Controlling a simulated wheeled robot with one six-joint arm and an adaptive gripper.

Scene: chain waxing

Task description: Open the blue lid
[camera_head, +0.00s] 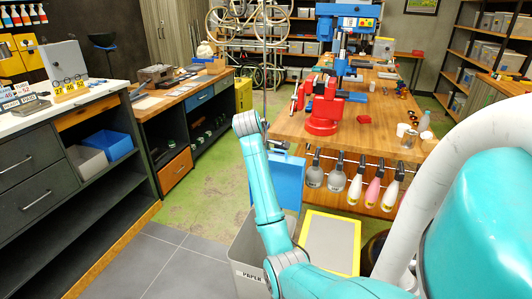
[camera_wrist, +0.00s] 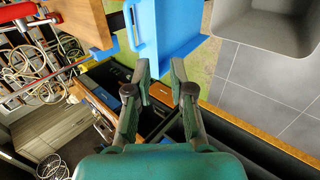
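The blue lid (camera_head: 289,182) shows in the head view as an upright blue panel behind the grey bin labelled PAPER (camera_head: 248,262), beside the wooden workbench. My arm partly covers it. In the wrist view the blue lid (camera_wrist: 175,32) is at the top centre, and a grey open-topped bin (camera_wrist: 268,25) is at the upper right. My gripper (camera_wrist: 160,68) is open and empty, its fingertips just below the lid's lower edge in that picture. Contact is not visible. In the head view the fingers are hidden behind my wrist.
A yellow-rimmed bin (camera_head: 332,243) stands right of the grey bin. The wooden workbench (camera_head: 385,135) has a red vise (camera_head: 322,112) on top and bottles hanging at its front. Dark cabinets (camera_head: 75,195) line the left. The green floor between is clear.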

